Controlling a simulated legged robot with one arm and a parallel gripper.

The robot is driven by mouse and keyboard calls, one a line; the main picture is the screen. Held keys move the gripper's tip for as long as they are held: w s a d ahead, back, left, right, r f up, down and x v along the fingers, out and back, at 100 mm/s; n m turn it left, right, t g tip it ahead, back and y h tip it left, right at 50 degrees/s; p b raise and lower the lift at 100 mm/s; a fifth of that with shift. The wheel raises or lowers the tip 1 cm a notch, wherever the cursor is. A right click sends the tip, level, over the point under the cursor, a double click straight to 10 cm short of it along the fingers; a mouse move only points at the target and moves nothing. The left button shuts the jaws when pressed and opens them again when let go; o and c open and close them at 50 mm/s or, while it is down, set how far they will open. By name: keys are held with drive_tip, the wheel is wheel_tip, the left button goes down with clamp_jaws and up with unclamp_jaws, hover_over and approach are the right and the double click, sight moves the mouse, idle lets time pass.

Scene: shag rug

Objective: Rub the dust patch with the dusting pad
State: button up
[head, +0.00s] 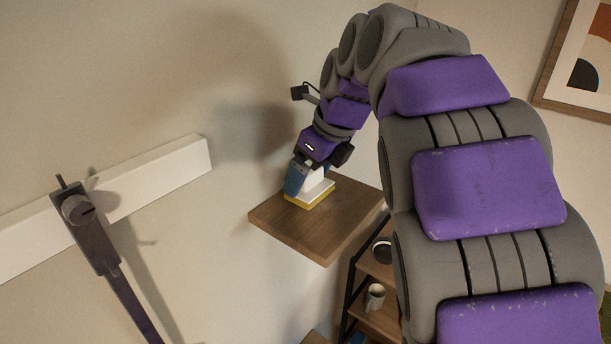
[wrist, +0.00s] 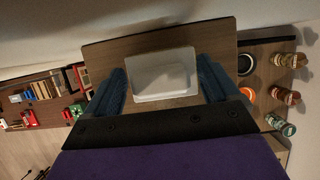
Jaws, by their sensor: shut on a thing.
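The dusting pad is a white block with a yellow base. In the head view the pad (head: 318,193) sits flat on a small brown wooden shelf top (head: 343,222), near its back edge by the wall. My gripper (head: 298,180) comes down from above with blue fingers on either side of the pad's white upper part. In the wrist view the pad (wrist: 160,76) lies between the two blue fingers of my gripper (wrist: 160,85), shut on it. The wooden top (wrist: 108,55) shows around it. No dust patch can be made out; the pad and gripper hide part of the surface.
Below the top, a dark shelving unit holds a mug (head: 375,297) and a dark round dish (head: 382,250). A white ledge (head: 150,190) runs along the wall.

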sight(321, 187)
drive_tip(key=shift+w+d, duration=0.35)
drive_tip(key=shift+d, duration=0.15)
drive_tip(key=shift+s+d+f, duration=0.1)
drive_tip(key=shift+s+d, duration=1.1)
drive_tip(key=shift+d, duration=0.25)
drive_tip(key=shift+s+d+f, duration=0.1)
drive_tip(key=shift+s+d, duration=1.05)
drive_tip(key=shift+d, duration=0.25)
drive_tip(key=shift+r, duration=0.1)
drive_tip(key=shift+w+a, duration=0.85)
drive_tip(key=shift+w, duration=0.05)
drive_tip(key=shift+w+a+r, duration=0.1)
drive_tip(key=shift+w+a, duration=0.15)
drive_tip(key=shift+a, duration=0.25)
drive_tip(key=shift+w+a, duration=0.25)
drive_tip(key=shift+a, duration=0.2)
drive_tip(key=shift+w+a, duration=0.9)
drive_tip(key=shift+a, duration=0.25)
